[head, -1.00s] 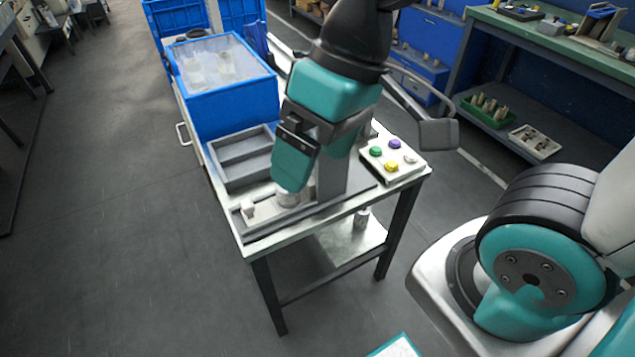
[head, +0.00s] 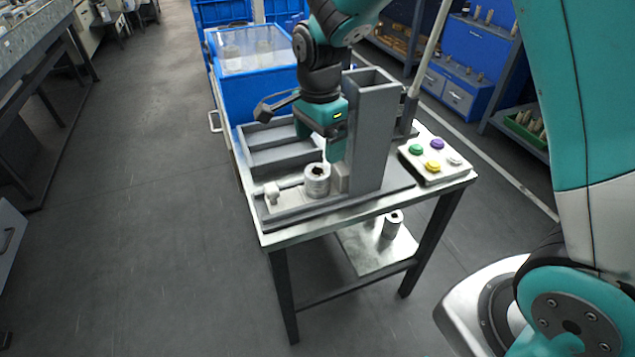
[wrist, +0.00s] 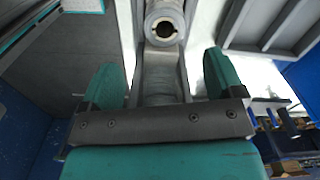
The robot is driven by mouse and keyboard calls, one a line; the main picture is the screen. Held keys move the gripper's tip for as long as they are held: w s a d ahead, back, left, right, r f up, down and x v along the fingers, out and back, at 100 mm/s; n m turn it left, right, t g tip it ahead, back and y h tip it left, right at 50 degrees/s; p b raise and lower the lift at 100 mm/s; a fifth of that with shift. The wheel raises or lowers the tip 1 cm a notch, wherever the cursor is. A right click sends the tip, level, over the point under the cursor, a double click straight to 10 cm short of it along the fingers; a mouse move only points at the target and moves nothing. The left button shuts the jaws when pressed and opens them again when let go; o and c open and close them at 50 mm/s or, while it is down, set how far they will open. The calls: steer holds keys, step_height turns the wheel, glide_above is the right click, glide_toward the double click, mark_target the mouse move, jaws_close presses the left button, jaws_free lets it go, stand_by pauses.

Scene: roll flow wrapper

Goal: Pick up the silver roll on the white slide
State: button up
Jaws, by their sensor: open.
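One silver roll (head: 317,182) with a dark hole stands upright in a grey channel (head: 290,208) on the table top. Its round end also shows at the top of the wrist view (wrist: 163,25). A second silver roll (head: 392,226) sits on a pale, white-looking sheet (head: 365,248) below the table top. My gripper (head: 326,150) is just behind and above the upper roll in the head view. In the wrist view its teal fingers (wrist: 163,82) are spread apart, with nothing between them; the roll lies beyond them. Part of the fingers is hidden in the head view.
A tall grey column (head: 372,135) stands right beside my gripper. A button box (head: 432,160) is on the table's right. A grey divided tray (head: 275,148) and a blue bin (head: 250,85) are behind. A small white knob (head: 271,190) is left of the upper roll. Floor in front is clear.

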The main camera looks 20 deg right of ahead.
mark_target(318, 171)
step_height(318, 171, down, 6)
steer(key=shift+f, duration=0.1)
steer(key=f, duration=0.5)
steer(key=shift+w, duration=0.35)
steer(key=shift+r, duration=0.1)
steer(key=c, duration=1.1)
